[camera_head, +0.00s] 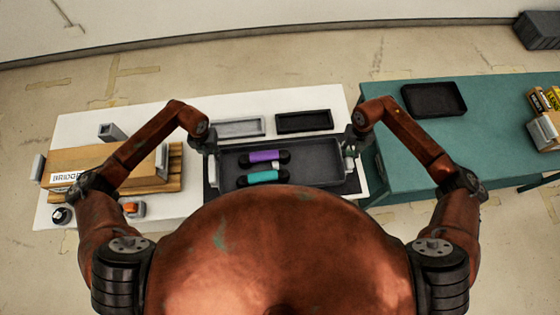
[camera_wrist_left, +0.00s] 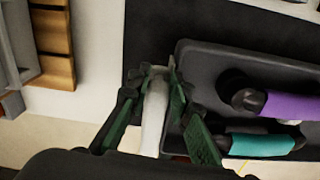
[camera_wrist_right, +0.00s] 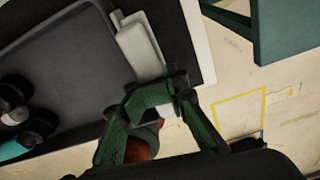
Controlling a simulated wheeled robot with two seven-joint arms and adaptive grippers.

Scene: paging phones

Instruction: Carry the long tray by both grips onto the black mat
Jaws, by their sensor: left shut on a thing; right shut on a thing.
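The long dark grey tray (camera_head: 318,172) lies over the black mat (camera_wrist_left: 150,32), with a mat margin showing around its ends. I cannot tell whether it touches the mat. It carries a purple handset (camera_head: 265,156) and a teal handset (camera_head: 262,176), both with black ends. My left gripper (camera_head: 210,150) is shut on the pale left grip (camera_wrist_left: 155,112), which runs between its fingers in the left wrist view. My right gripper (camera_head: 353,148) is at the tray's right end, shut on the pale right grip (camera_wrist_right: 138,45); its fingertips partly hide the grip's lower end.
The white table (camera_head: 85,130) also bears a light grey tray (camera_head: 237,127) and a small black tray (camera_head: 304,121) behind, and a cardboard box (camera_head: 90,160) on a pallet at left. A teal table (camera_head: 400,180) with another black tray (camera_head: 434,98) stands at right.

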